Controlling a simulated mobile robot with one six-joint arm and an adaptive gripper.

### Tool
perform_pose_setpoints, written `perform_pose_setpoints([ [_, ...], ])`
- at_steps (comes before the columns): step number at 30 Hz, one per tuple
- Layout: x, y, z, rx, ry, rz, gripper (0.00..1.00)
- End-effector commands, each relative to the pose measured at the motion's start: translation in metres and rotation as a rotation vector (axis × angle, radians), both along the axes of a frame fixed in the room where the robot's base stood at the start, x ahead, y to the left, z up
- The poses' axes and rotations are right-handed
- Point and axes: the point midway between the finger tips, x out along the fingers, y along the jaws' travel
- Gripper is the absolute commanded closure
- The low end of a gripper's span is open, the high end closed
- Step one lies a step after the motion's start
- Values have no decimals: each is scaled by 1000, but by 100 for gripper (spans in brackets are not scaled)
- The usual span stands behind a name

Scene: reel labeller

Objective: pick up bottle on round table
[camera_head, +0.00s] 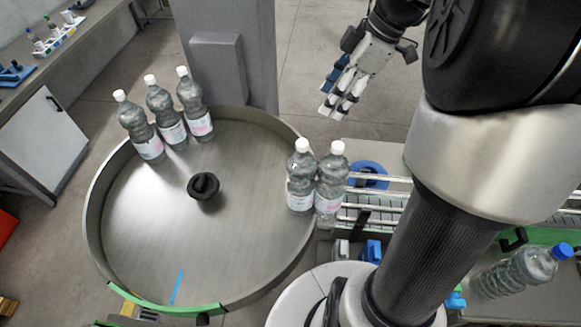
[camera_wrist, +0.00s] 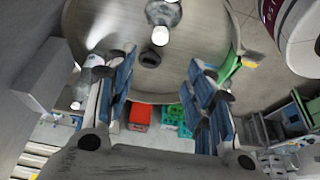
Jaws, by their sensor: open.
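The round table (camera_head: 150,250) is a grey metal disc with a raised rim and a black centre knob. Three clear bottles with white caps and pale labels stand upright at its back left: a left one (camera_head: 138,125), a middle one (camera_head: 166,115) and a right one (camera_head: 194,105). Two more white-capped bottles (camera_head: 300,175) (camera_head: 331,182) stand side by side at its right edge by the conveyor. My gripper (camera_head: 338,95) is open and empty, above and behind that pair. In the wrist view the round table (camera_wrist: 225,75) and a bottle (camera_wrist: 164,14) show beyond my open fingers (camera_wrist: 160,68).
A grey column (camera_head: 225,60) rises behind the table. Conveyor rails (camera_head: 385,200) are at the right. A blue-capped bottle (camera_head: 520,270) lies at the lower right. A bench (camera_head: 60,65) with small items stands at the left. The table's middle and front are clear around the knob.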

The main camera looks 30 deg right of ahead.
Motion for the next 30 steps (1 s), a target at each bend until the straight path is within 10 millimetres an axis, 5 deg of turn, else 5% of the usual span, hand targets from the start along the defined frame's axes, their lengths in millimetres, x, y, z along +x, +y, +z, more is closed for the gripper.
perform_pose_setpoints([
  [16,21,32,-96,1,2,2,51],
  [30,29,44,-142,3,4,0,51],
])
